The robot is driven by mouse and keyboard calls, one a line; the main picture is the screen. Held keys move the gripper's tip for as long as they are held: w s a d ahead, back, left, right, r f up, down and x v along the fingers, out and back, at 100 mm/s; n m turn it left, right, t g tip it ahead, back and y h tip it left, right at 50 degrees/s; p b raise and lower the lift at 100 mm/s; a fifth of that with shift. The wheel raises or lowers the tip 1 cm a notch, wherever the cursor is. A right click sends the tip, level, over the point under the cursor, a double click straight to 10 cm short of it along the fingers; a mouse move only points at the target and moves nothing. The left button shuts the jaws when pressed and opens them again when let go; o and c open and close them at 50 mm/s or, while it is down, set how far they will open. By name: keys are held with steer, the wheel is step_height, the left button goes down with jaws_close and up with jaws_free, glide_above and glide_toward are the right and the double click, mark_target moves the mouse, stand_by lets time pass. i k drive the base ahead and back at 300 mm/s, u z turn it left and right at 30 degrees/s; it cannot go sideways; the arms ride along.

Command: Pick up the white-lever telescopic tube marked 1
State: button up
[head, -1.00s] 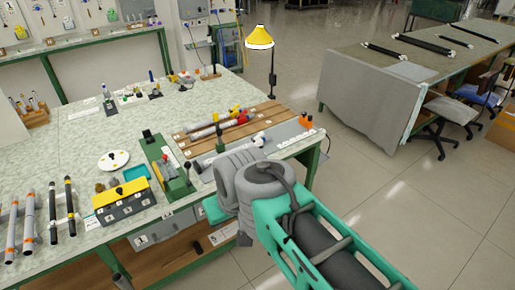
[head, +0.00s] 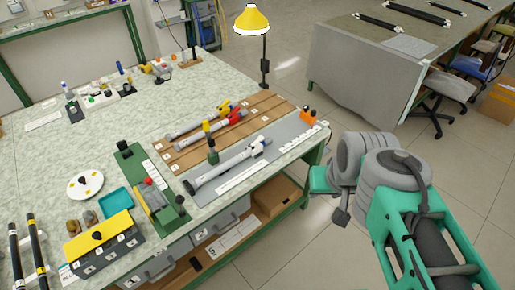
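A grey telescopic tube (head: 222,171) with a white lever (head: 259,145) lies aslant on a grey mat (head: 283,148) near the front edge of the workbench. Its number mark is too small to read. A tube with a red lever (head: 215,126) and one with a yellow lever (head: 197,121) lie behind it on a slatted wooden board. My gripper (head: 341,216) is at the end of my arm, right of the bench and clear of the tube. Its fingers are mostly hidden or too small to tell open from shut.
A yellow lamp (head: 252,20) rises at the back.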

mark_target(258, 148)
steer(key=u, duration=0.1)
steer(key=i, duration=0.7)
steer(key=u, duration=0.95)
steer(key=i, duration=0.4)
steer(key=u, duration=0.4)
